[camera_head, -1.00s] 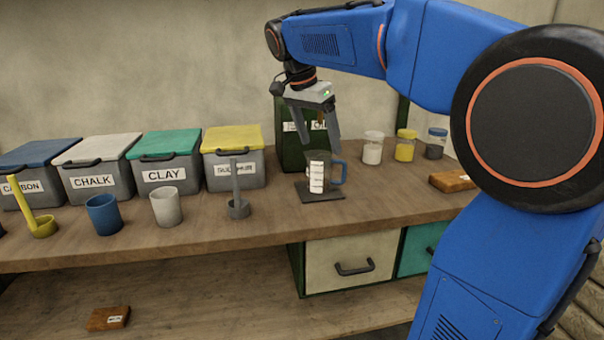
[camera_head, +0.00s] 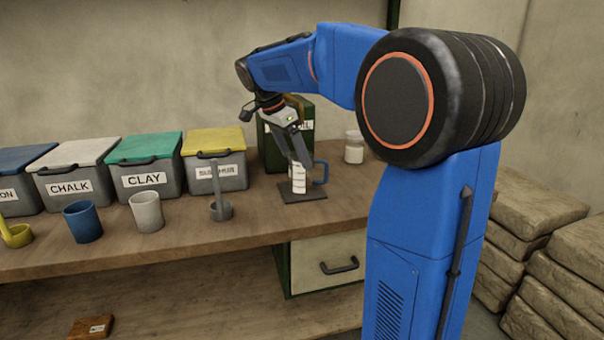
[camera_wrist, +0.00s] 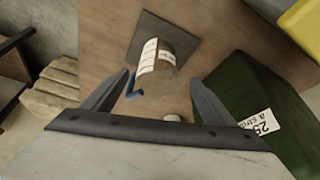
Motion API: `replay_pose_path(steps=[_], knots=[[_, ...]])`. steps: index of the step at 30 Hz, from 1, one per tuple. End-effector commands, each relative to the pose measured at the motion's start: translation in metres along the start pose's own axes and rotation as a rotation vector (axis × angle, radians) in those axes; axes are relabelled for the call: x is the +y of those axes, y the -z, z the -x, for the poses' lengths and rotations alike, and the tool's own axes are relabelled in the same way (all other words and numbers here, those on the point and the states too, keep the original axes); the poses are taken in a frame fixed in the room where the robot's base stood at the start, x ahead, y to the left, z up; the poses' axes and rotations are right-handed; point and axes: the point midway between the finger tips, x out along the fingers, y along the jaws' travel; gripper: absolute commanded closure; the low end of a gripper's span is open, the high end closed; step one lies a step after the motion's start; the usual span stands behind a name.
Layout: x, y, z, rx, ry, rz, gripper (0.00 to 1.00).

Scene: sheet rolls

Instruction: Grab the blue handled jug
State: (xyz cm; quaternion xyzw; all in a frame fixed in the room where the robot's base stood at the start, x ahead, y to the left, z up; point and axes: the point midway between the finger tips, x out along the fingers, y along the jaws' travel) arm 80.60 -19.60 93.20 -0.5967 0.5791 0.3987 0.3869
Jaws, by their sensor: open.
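The jug (camera_head: 299,180) stands upright on a dark square mat (camera_head: 290,197) on the workbench. It has white label marks and a blue handle (camera_head: 320,173) on its right side. The jug also shows in the wrist view (camera_wrist: 165,57), with its blue handle (camera_wrist: 132,88) towards the left finger. My gripper (camera_head: 297,160) is open and points down over the jug, its fingers overlapping the jug's top in the head view. In the wrist view the open fingers (camera_wrist: 160,78) lie to either side of the jug's near end. I cannot tell whether they touch it.
A dark green box (camera_head: 271,150) stands close behind the jug. A grey ladle-like tool (camera_head: 221,208), a white cup (camera_head: 147,213) and a blue cup (camera_head: 82,222) stand left. A white jar (camera_head: 354,148) stands right.

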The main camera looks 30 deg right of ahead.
Motion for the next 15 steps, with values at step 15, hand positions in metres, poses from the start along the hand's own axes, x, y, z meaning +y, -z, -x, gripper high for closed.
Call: replay_pose_path(steps=[15], knots=[[0.003, -0.003, -0.05, 0.0, -0.002, 0.0, 0.21]])
